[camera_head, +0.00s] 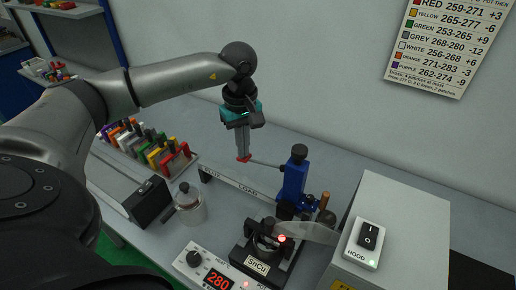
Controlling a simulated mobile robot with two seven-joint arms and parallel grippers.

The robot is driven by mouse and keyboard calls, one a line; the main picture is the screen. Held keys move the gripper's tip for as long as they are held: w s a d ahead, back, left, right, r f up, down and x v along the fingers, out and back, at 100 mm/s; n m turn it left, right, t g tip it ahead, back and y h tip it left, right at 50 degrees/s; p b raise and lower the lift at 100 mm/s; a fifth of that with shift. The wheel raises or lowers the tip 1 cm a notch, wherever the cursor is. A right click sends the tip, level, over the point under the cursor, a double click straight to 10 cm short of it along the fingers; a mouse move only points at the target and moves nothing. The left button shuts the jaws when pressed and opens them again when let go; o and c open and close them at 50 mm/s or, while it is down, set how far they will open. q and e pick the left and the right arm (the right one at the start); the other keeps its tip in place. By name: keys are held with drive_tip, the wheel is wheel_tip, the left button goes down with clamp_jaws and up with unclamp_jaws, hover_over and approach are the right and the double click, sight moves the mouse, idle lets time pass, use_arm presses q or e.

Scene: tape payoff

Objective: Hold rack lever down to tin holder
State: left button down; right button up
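The rack lever (265,164) is a thin rod running left from the blue rack body (294,182) and ending in a red tip. My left gripper (243,158) points down at that red tip. Its grey fingers are close together, with red showing at their ends, and they appear shut on the tip. The rod looks nearly level. A dark solder pot labelled SnCu (257,267) stands in front of the rack. I cannot tell which part is the tin holder. My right gripper is not in view.
A lidded metal can (189,207) and black box (147,201) stand left. A rack of coloured items (158,152) lies behind them. A controller reading 280 (217,279) is in front. The grey hood box (400,225) with a switch blocks the right side.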

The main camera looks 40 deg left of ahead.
use_arm(q)
drive_tip(key=shift+s+f, duration=0.2)
drive_tip(key=shift+w+r+p, duration=0.15)
drive_tip(key=shift+r+p, duration=0.4)
drive_tip(key=shift+r, duration=0.15)
wheel_tip(320, 180, up, 8)
drive_tip(key=p, duration=0.5)
drive_tip(key=shift+f, duration=0.25)
idle(0.4)
